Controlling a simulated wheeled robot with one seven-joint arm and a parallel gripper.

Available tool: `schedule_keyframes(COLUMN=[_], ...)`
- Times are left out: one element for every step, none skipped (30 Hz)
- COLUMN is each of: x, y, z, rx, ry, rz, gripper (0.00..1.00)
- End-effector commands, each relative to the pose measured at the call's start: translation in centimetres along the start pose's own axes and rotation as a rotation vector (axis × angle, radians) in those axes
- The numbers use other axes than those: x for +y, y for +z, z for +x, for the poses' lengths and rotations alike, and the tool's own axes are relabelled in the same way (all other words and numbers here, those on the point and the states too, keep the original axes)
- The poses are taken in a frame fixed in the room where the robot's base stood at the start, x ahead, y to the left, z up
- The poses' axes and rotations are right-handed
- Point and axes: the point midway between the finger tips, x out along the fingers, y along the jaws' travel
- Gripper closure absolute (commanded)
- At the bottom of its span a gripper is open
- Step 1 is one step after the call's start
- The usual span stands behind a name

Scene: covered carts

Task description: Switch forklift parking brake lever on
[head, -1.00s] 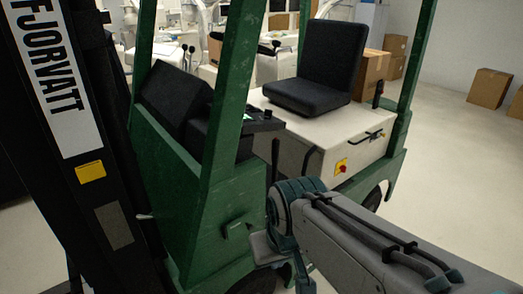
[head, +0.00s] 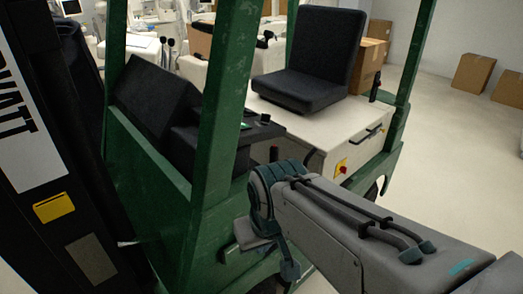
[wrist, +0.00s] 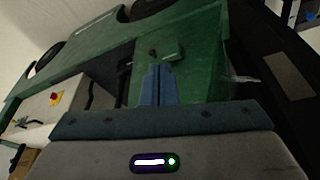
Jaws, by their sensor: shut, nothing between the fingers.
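The green forklift (head: 165,165) fills the middle of the head view, with a black seat (head: 315,60) on a cream body. A small dark handle-like piece (head: 229,254) sticks out of its green side panel; it also shows in the wrist view (wrist: 172,54), just beyond my fingertips. I cannot tell whether it is the parking brake lever, or its setting. My gripper (wrist: 157,70) is shut and empty, pointing at that panel; contact is unclear. In the head view its fingers are hard to make out.
The dark mast (head: 60,190) stands at the left. A green post (head: 222,110) rises before the dashboard. Cardboard boxes (head: 472,72) lie on open floor at the right.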

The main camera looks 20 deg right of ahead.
Motion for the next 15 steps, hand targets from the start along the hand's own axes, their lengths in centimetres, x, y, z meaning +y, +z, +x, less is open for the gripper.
schedule_keyframes(x=[0.0, 0.0, 0.0, 0.0, 0.0, 0.0, 0.0, 0.1, 0.3, 0.6, 0.8, 1.4, 1.9, 2.5, 3.3], y=[0.0, 0.0, 0.0, 0.0, 0.0, 0.0, 0.0, -0.1, -0.4, -0.7, -1.1, -1.7, -2.4, -3.1, -4.1], z=[0.0, 0.0, 0.0, 0.0, 0.0, 0.0, 0.1, 0.2, 0.4, 0.7, 1.1, 1.7, 2.2, 2.8, 3.6], rx=[0.000, 0.001, 0.001, 0.001, 0.001, 0.001, 0.002, 0.005, 0.014, 0.026, 0.040, 0.064, 0.088, 0.114, 0.153], ry=[0.000, 0.000, 0.000, 0.000, 0.000, 0.000, 0.001, 0.003, 0.008, 0.014, 0.022, 0.037, 0.051, 0.067, 0.093], rz=[0.000, 0.000, 0.000, 0.000, 0.000, 0.000, -0.002, -0.004, -0.011, -0.019, -0.031, -0.053, -0.073, -0.098, -0.137], gripper=[1.00, 1.00, 1.00, 1.00, 1.00, 1.00, 1.00, 1.00, 1.00, 1.00, 1.00, 1.00, 1.00, 1.00, 1.00])
